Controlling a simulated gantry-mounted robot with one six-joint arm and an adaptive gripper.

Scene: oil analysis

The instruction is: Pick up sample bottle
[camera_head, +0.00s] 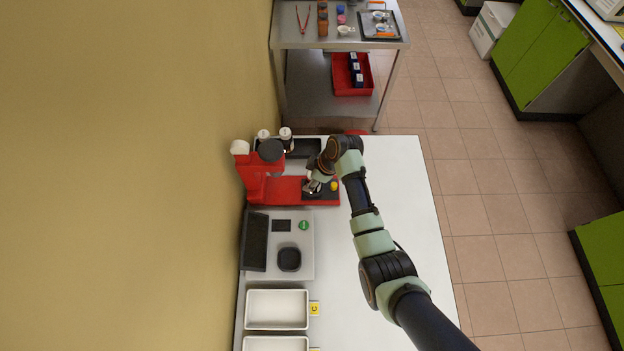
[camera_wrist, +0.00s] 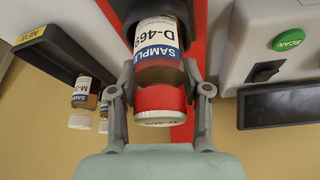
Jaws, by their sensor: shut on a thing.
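The sample bottle (camera_wrist: 160,60) has a red band and white cap, a clear brown body and a label reading "SAMPLE D-469". In the wrist view it stands between the two fingers of my gripper (camera_wrist: 160,100), which is shut on it around its upper part near the cap. In the head view my gripper (camera_head: 314,186) is over the right part of the red device (camera_head: 290,190), and my arm partly hides the spot. The bottle is hard to make out there.
Other bottles (camera_head: 285,135) stand in a dark tray (camera_head: 305,147) behind the red device. A scanner with a green button (camera_head: 303,225) and white trays (camera_head: 277,309) are in front. The right side of the white table (camera_head: 420,230) is clear.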

